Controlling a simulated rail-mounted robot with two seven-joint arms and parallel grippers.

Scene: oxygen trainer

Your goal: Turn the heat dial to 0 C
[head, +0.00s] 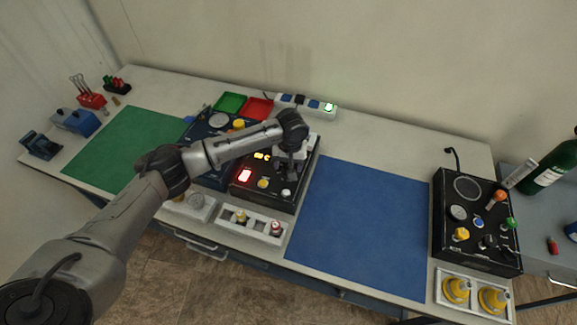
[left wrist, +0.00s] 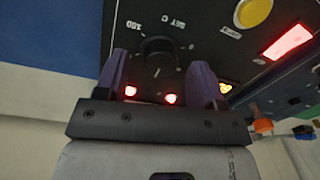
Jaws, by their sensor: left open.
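The heat dial (left wrist: 158,50) is a round black knob on a black panel in the left wrist view, with small white marks and a "100" and a "C" label near it. My left gripper (left wrist: 160,72) is open, with one finger on each side of the dial; I cannot tell whether they touch it. In the head view my left gripper (head: 289,162) points down over the right part of the black panel (head: 270,198) and hides the dial there. The dial's exact setting is too small to read. My right gripper is not in view.
The panel has a lit red switch (head: 245,175), glowing digits (head: 262,156) and a yellow button (head: 262,183). A blue mat (head: 360,225) lies clear to the right. Another black control box (head: 475,250) stands farther right. A white tray (head: 250,224) sits in front.

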